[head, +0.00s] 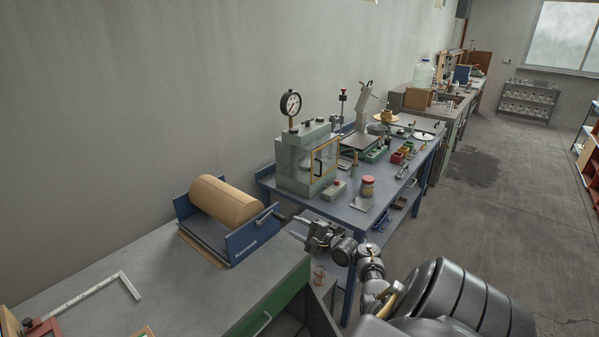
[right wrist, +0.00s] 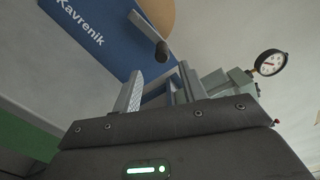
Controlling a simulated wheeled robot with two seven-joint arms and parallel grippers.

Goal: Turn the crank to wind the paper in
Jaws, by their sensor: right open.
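A roll of brown paper (head: 225,201) lies in a blue holder (head: 254,240) at the back edge of the grey bench. It shows in part at the top of the right wrist view (right wrist: 158,13). The crank (head: 266,214) is on the holder's right side wall; in the right wrist view its grey arm (right wrist: 144,22) ends in a dark knob (right wrist: 161,52). My right gripper (head: 295,227) is open and empty, to the right of the crank. In the right wrist view its fingers (right wrist: 160,76) point toward the knob, with a gap between. My left gripper is out of view.
A blue table (head: 345,215) right of the bench carries a glass-fronted press with a dial gauge (head: 290,104) and a red-lidded jar (head: 367,186). A white angle ruler (head: 128,284) lies on the bench at the left. The bench middle is clear.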

